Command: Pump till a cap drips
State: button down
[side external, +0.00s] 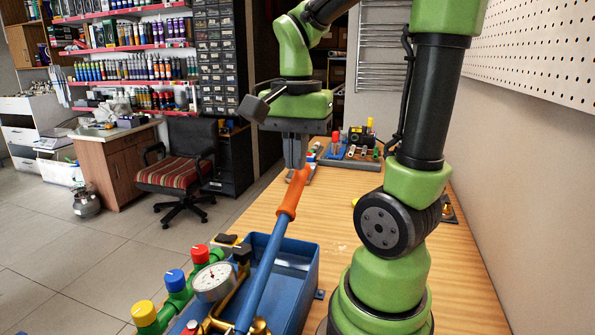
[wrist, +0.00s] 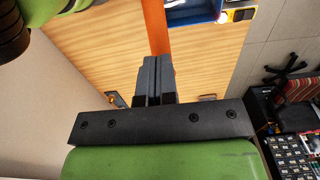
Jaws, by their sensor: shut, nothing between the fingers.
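A blue test pump tank (side external: 300,268) stands at the front of the bench. Its blue lever (side external: 262,285) slants up and ends in an orange grip (side external: 293,196). A round pressure gauge (side external: 212,282) sits beside it; its reading is too small to tell. Capped green fittings stand at the left, with yellow (side external: 144,313), blue (side external: 175,280) and red (side external: 200,254) caps. I see no drip on them. My gripper (side external: 295,166) is shut and empty, pointing down at the top end of the orange grip. In the wrist view the orange grip (wrist: 155,28) passes at my fingertips (wrist: 151,60); I cannot tell if they touch.
A blue tray with fittings (side external: 350,158) lies at the back. A pegboard wall (side external: 535,50) runs along the right. A chair (side external: 180,170) stands on the floor at the left.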

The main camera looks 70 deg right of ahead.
notch_tip(320, 180, down, 12)
jog(key=d, duration=0.2)
jog(key=r, duration=0.4)
jog(key=a+r, duration=0.1)
jog(key=r, duration=0.3)
jog(key=a+r, duration=0.1)
jog(key=r, duration=0.3)
jog(key=shift+r, duration=0.35)
notch_tip(320, 180, down, 13)
jog(key=d, duration=0.2)
jog(key=r, duration=0.4)
jog(key=a+r, duration=0.1)
jog(key=r, duration=0.3)
jog(key=a+r, duration=0.1)
jog(key=r, duration=0.4)
